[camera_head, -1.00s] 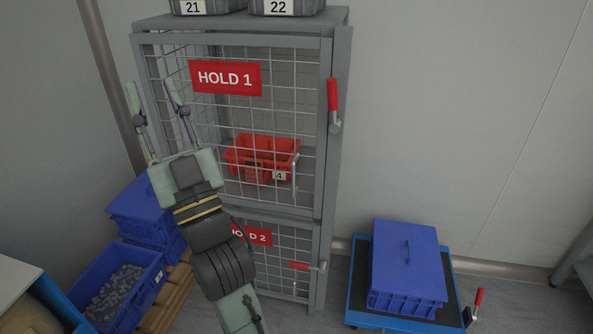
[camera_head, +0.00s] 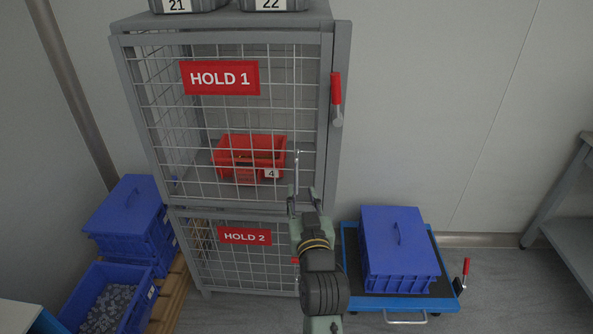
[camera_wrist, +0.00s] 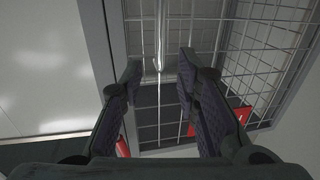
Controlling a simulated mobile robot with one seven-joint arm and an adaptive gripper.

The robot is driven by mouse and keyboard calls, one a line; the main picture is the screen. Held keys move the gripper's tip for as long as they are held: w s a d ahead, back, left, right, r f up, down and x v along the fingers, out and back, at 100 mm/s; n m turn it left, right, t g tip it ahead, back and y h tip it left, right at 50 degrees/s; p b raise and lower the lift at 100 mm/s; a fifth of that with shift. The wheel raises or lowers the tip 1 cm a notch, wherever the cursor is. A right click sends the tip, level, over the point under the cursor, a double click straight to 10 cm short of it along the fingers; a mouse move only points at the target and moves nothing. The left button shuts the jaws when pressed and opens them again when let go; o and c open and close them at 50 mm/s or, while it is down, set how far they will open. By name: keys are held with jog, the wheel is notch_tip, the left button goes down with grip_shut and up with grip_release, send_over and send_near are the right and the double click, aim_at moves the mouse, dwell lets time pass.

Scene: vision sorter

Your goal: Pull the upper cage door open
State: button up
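The upper cage door (camera_head: 226,122) is a grey wire-mesh door with a red HOLD 1 sign (camera_head: 220,78). It looks shut in its frame. Its upright metal handle (camera_head: 297,165) is near the door's lower right side. The handle (camera_wrist: 160,35) also shows in the wrist view, ahead of and between the finger lines. My gripper (camera_head: 303,193) is at the handle's lower end in the head view. My gripper (camera_wrist: 158,70) is open in the wrist view, with nothing seen clamped between its fingers. Whether a finger touches the handle cannot be told. A red-gripped latch (camera_head: 336,95) points up on the right post.
A red bin (camera_head: 250,153) sits inside the upper cage. The lower door bears a HOLD 2 sign (camera_head: 244,236). A blue lidded crate (camera_head: 398,245) stands on a cart at right. Blue crates (camera_head: 130,222) stand at left. The floor is clear beyond the cart.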

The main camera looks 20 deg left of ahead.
aim_at(296, 173)
jog(key=p+x, duration=0.2)
jog(key=x, duration=0.7)
jog(key=shift+w+a+r, duration=0.1)
jog(key=shift+w+a, duration=0.15)
jog(key=shift+w, duration=0.05)
jog(key=shift+c, duration=0.5)
grip_shut()
